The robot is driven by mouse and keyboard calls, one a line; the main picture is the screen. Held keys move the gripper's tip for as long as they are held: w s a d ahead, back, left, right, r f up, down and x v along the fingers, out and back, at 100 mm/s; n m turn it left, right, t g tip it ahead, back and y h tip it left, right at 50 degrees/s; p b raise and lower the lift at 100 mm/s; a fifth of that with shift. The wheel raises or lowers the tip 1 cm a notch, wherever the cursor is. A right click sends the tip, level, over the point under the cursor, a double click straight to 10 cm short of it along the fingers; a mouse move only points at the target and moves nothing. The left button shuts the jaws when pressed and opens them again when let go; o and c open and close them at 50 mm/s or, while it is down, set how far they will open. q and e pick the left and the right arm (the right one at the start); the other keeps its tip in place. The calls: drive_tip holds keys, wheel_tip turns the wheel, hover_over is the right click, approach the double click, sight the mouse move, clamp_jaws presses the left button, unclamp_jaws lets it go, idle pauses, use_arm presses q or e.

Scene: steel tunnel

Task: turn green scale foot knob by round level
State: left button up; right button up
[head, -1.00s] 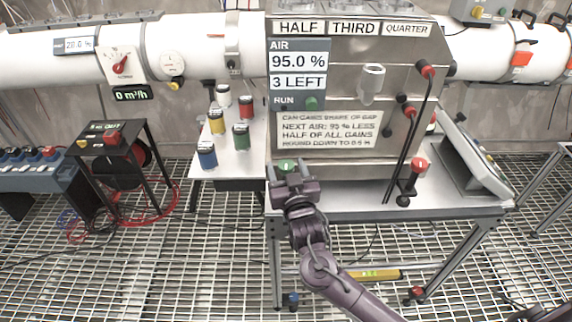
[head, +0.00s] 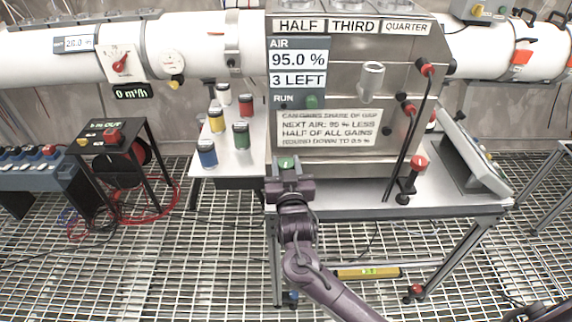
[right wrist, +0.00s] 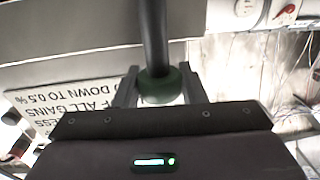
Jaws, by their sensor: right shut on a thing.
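My right gripper (head: 288,172) is at the front left edge of the steel bench. It is shut on a green knob (head: 286,163) with a pale mark on its top. In the right wrist view the green knob (right wrist: 160,86) sits between the two fingers, on the end of a dark rod. I cannot tell from these frames whether this is a scale foot knob. I cannot make out a round level; a yellow bar level (head: 367,272) with a green window is low under the bench. My left gripper is not in view.
A steel cabinet (head: 345,165) with a sign and an air display stands right behind the gripper. A red-capped lever (head: 419,163) and black rods stand at its right. Several coloured cans (head: 240,135) stand on a side shelf. The grating floor at front left is clear.

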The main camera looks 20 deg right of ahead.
drive_tip(key=shift+m+g+h, duration=0.9)
drive_tip(key=shift+m+h, duration=0.8)
drive_tip(key=shift+h, duration=0.8)
drive_tip(key=o, duration=1)
drive_tip(key=shift+c, duration=0.2)
drive_tip(key=p+v, duration=0.3)
drive_tip(key=v, duration=0.4)
drive_tip(key=shift+s+a, duration=0.15)
drive_tip(key=shift+s, duration=0.2)
drive_tip(key=shift+f, duration=0.1)
